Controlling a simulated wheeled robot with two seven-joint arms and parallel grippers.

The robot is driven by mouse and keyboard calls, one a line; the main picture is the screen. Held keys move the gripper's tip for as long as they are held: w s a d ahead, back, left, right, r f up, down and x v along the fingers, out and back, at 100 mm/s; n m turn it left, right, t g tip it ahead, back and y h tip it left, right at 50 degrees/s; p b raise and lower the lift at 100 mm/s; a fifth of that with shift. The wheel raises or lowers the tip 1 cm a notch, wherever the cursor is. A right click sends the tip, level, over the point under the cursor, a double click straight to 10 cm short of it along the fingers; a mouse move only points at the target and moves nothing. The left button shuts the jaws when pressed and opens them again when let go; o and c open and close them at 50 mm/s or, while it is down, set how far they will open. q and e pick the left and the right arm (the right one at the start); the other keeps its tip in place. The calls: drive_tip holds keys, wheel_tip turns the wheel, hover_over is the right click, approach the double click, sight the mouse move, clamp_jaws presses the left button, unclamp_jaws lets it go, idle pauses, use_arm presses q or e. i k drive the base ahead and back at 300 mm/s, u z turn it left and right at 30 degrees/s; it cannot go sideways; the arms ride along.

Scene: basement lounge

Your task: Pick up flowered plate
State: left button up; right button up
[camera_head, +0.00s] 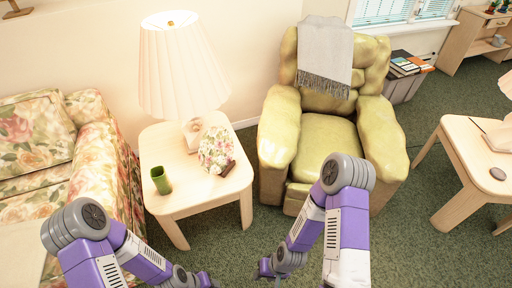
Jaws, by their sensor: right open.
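The flowered plate (215,148) stands upright, facing me, on a small dark stand on the light wooden side table (175,203). It is in front of the lamp, near the right side of the tabletop. My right gripper (268,271) is low at the bottom edge of the view, open and empty, below and to the right of the table and well apart from the plate. My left gripper (205,281) only partly shows at the bottom edge, and its fingers are cut off. Neither gripper touches the plate.
A lamp with a pleated shade (180,70) stands behind the plate. A green cup (160,180) is on the table's left side. A flowered sofa (95,150) is at left, a green armchair (325,135) at right. Green carpet (235,240) is open in front of the table.

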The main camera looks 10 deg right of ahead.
sight(216, 148)
drive_tip(key=u, duration=0.35)
drive_tip(key=i, duration=0.4)
drive_tip(key=u, duration=0.35)
